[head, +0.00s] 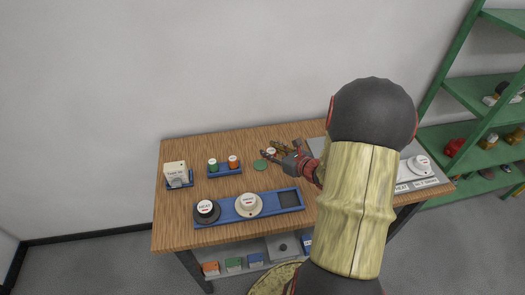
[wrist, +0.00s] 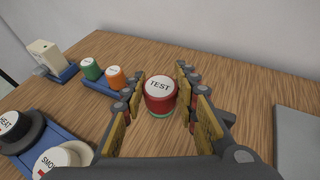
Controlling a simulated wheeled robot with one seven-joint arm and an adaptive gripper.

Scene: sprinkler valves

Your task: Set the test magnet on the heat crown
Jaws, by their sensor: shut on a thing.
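The test magnet (wrist: 160,95) is a short red cylinder with a white top marked TEST. My gripper (wrist: 157,88) is shut on it, with one finger on each side. In the head view the magnet's pale top (head: 271,150) shows between the fingers of my gripper (head: 276,152) at the back of the table. The green disc (head: 261,165) lies near it; whether the magnet is clear of the wood cannot be told. The heat crown (head: 206,208) has a white top and black base, at the left end of the blue tray (head: 228,214). It also shows at the wrist view's left edge (wrist: 14,128).
The cream smoke unit (head: 248,204) stands beside the heat crown. A small blue tray (head: 225,172) holds green and orange pots. A cream box (head: 175,172) stands at the left. A white-topped unit (head: 420,163) is at the right. Bare wood lies between the trays.

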